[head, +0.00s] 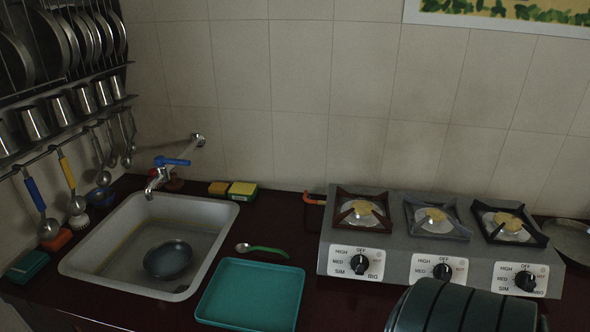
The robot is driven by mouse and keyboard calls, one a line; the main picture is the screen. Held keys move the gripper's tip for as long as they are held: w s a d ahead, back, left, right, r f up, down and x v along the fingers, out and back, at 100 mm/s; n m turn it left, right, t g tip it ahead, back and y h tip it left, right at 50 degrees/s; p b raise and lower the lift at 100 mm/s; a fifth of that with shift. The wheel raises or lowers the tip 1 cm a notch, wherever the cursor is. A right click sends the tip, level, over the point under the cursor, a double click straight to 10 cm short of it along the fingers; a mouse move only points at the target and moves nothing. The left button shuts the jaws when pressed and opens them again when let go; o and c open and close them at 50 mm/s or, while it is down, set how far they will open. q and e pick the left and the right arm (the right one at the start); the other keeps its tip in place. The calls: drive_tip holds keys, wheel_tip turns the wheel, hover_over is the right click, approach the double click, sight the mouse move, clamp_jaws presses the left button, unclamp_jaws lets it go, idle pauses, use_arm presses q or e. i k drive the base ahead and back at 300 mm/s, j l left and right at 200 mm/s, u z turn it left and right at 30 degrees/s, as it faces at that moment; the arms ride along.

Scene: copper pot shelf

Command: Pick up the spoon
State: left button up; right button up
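A small spoon with a green handle (267,250) lies on the dark red counter, just behind the teal tray and to the right of the sink. Its metal bowl points left and its handle points right. Nothing covers it and nothing touches it that I can make out. Neither my left nor my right gripper shows in the head view.
The teal tray (233,294) lies in front of the spoon. The sink (112,229) with a dark bowl (168,259) is at left. A three-burner stove (395,228) stands at right. Ladles hang from the left rack. A dark green rounded object (460,306) fills the bottom right.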

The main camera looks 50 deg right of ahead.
sight(242, 247)
drive_tip(key=z, duration=1.4)
